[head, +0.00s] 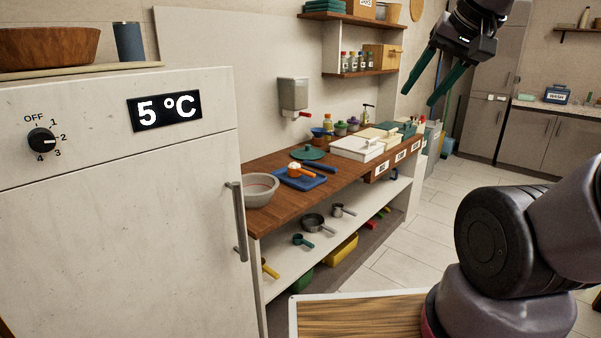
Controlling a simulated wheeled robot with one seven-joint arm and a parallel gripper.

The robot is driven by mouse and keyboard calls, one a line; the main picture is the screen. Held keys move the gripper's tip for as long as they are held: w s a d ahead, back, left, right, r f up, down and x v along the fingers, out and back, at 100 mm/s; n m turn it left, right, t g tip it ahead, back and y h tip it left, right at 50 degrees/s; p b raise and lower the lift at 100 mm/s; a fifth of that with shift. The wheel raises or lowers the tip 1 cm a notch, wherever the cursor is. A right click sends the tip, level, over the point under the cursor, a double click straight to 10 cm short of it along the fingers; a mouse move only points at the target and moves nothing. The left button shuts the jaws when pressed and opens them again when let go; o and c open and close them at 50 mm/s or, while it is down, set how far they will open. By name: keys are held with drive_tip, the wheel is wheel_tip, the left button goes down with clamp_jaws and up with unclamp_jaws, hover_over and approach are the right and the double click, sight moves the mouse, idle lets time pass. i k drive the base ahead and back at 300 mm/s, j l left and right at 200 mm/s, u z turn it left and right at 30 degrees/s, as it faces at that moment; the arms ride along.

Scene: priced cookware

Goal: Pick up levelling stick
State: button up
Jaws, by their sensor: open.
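My gripper (417,99) hangs from the upper right of the head view, its two dark green fingers apart and empty. It appears in front of the back end of the wooden counter (268,219). I cannot clearly pick out a levelling stick. A short blue bar (318,168) lies by the far right edge of a blue tray (311,184) on the counter; it may be the stick or a handle, too small to tell. An orange measuring cup (293,173) with white contents sits on the tray. The gripper is well apart from these things.
A grey bowl (252,192) stands at the counter's near end, with a green lid (307,154) behind the tray. White lidded bins (357,149) stand farther back. Pans and scoops lie on the lower shelf (283,250). A fridge (110,220) fills the left; tiled floor (400,245) is open right of the counter.

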sight(329, 168)
drive_tip(key=i+l+u, duration=0.2)
drive_tip(key=i+l, duration=0.8)
drive_tip(key=i+l+u, duration=0.15)
drive_tip(key=i+l, duration=0.9)
